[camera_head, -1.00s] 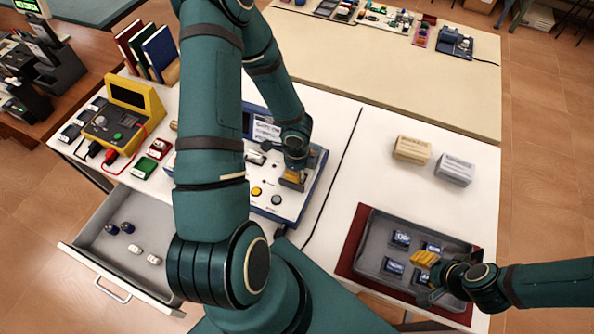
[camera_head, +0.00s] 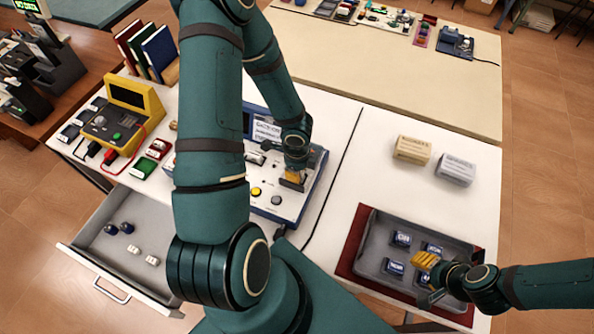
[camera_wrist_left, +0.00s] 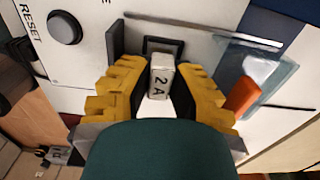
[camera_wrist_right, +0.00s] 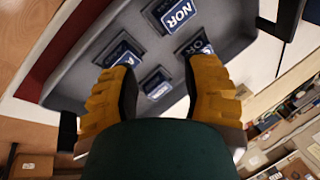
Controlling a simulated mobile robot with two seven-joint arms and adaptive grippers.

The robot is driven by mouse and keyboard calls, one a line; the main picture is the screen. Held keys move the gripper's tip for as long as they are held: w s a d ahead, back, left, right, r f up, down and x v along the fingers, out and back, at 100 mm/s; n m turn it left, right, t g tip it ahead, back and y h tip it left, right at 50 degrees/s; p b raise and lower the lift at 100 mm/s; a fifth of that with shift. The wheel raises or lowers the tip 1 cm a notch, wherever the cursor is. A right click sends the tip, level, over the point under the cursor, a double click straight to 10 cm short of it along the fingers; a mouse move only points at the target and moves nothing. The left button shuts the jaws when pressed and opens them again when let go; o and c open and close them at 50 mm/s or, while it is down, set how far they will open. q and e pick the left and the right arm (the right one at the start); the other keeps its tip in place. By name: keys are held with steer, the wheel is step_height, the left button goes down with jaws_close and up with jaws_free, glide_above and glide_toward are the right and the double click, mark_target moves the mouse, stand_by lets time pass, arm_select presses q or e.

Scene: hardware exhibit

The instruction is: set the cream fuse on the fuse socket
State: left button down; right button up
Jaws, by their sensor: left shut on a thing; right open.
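The cream fuse (camera_wrist_left: 159,77), marked 2A, is between the yellow fingers of my left gripper (camera_wrist_left: 158,92), which is shut on it. In the left wrist view its far end overlaps the dark square fuse socket (camera_wrist_left: 178,45) on the white panel; I cannot tell whether it is seated. In the head view my left gripper (camera_head: 292,180) is low over the right part of the blue-edged test panel (camera_head: 285,207), and it hides the fuse and socket. My right gripper (camera_head: 427,270) is open and empty over the grey tray (camera_head: 366,240); it also shows in the right wrist view (camera_wrist_right: 158,95).
A clear flap (camera_wrist_left: 262,65) and an orange part (camera_wrist_left: 243,95) stand close beside the left gripper. The open drawer (camera_head: 105,252) holds blue and cream fuses. The tray holds several blue-labelled pieces (camera_wrist_right: 178,14). Two boxes (camera_head: 412,149) stand behind it. A yellow meter (camera_head: 128,110) is left.

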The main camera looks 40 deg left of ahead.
arm_select(q)
steer(key=shift+f+b, duration=0.5)
steer(key=shift+b, duration=0.05)
arm_select(e)
steer(key=shift+f, duration=0.55)
arm_select(q)
steer(key=c, duration=1.2)
jaws_free()
steer(key=shift+c, duration=0.2)
steer(key=shift+r, duration=0.1)
arm_select(e)
steer(key=shift+r, duration=0.1)
arm_select(q)
step_height(320, 180, up, 3)
steer(key=p, duration=0.2)
steer(key=shift+s+r+p, duration=0.1)
steer(key=shift+p, duration=0.3)
steer(key=shift+r+p, duration=0.85)
steer(key=shift+r, duration=2.95)
arm_select(e)
steer(key=shift+r, duration=2.05)
